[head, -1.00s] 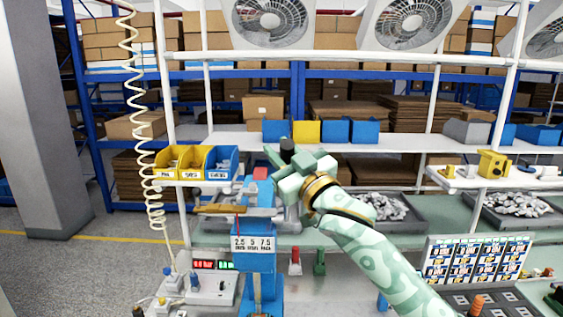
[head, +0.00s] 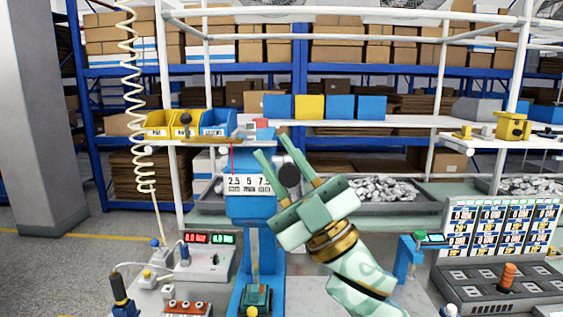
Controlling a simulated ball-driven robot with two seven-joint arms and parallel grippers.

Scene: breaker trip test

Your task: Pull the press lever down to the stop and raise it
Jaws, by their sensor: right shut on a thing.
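The blue press (head: 250,204) stands at the centre of the bench with a white scale label on its head. Its blue column runs down to the base, where a small dark green block (head: 256,298) sits. The lever's round black knob (head: 289,176) is right of the label. My right gripper (head: 274,146) has its two green fingers pointing up and left around the knob and is shut on it. The lever's arm is mostly hidden behind the gripper. My left gripper is not in view.
Left of the press is a box with red and green displays (head: 208,248). Yellow and blue bins (head: 190,124) are behind it. A blue stand (head: 408,256) and a panel of cards (head: 502,228) are to the right. A coiled cord (head: 130,80) hangs at the left.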

